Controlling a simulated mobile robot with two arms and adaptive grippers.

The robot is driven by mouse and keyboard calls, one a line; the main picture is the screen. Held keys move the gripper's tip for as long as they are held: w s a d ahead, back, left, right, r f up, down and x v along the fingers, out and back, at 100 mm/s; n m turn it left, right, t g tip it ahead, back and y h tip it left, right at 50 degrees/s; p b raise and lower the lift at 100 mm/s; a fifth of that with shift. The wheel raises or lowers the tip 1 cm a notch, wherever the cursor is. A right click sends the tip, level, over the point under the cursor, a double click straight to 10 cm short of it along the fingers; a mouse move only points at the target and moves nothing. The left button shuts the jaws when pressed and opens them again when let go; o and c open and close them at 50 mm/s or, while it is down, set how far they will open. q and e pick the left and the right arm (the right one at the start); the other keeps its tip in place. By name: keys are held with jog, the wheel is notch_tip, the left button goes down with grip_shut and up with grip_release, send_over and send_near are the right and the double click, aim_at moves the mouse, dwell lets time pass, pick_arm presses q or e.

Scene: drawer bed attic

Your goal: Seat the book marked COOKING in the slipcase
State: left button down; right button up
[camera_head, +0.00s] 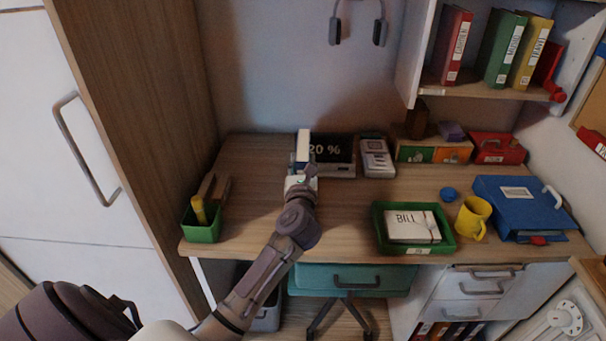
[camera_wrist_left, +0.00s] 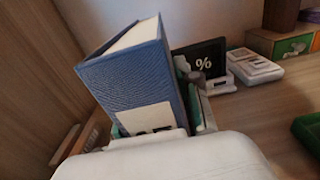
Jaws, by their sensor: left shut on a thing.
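My left gripper (camera_head: 301,181) is over the back middle of the desk, shut on a blue book (camera_head: 303,143). In the left wrist view the book (camera_wrist_left: 130,85) stands tilted, its pale page edges upward. Its white spine label is mostly hidden by the gripper, so I cannot read the title. Close behind the book, teal upright pieces (camera_wrist_left: 194,104) and grey parts show; I cannot tell whether they belong to the slipcase. The slipcase is not clearly visible in the head view. I cannot tell whether the book touches anything behind it. My right gripper is out of view.
A dark display (camera_head: 338,149) and a white phone-like device (camera_head: 377,157) stand right of the gripper. A green tray (camera_head: 382,241), yellow mug (camera_head: 473,217) and blue binder (camera_head: 500,218) occupy the right desk. A green pot (camera_head: 203,230) stands at left. The front middle desk is clear.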

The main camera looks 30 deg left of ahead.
pick_arm(q)
notch_tip(320, 180, down, 2)
jog(key=shift+f, duration=0.25)
jog(key=c, duration=1.3)
grip_release()
jog(key=shift+f+b, duration=0.2)
jog(key=shift+b, duration=0.1)
jog(key=o, duration=0.5)
jog(key=shift+r, duration=0.1)
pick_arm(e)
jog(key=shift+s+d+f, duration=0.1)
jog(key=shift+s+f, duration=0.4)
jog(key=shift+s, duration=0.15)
